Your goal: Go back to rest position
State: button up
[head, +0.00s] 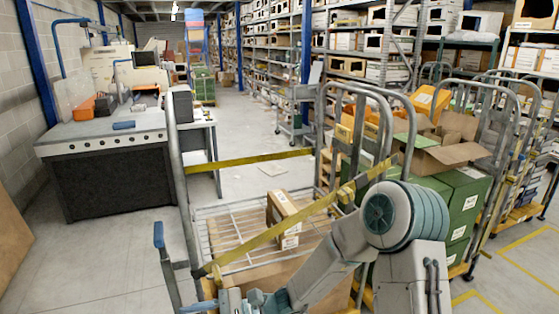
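My arm comes in from the bottom right of the head view and bends down to the left over a wire-sided trolley (225,208). My gripper (212,303) is at the bottom edge, low at the near side of the trolley. Only part of it shows, and its fingers are cut off or unclear, so I cannot tell if it is open or shut. No held object shows. A cardboard box (289,218) lies on the trolley's slatted deck, apart from the gripper. The task names no other object.
Yellow straps (250,159) cross the trolley. Carts with green crates (461,205) and an open carton (440,152) crowd the right. A workbench (110,165) stands left. Shelving racks (345,45) line the back right.

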jog(key=s+d+r+n+t+h, duration=0.2)
jog(key=d+h, duration=0.4)
jog(key=d, duration=0.5)
jog(key=s+d+r+n+t+h, duration=0.3)
jog(key=d+n+h, duration=0.2)
jog(key=d, duration=0.5)
jog(key=s+d+r+n+t+h, duration=0.3)
jog(key=d+h, duration=0.3)
jog(key=d, duration=0.5)
jog(key=shift+s+d+r+n+h, duration=0.15)
jog(key=shift+d+r+n+h, duration=0.15)
jog(key=shift+r, duration=0.05)
dwell(1.0)
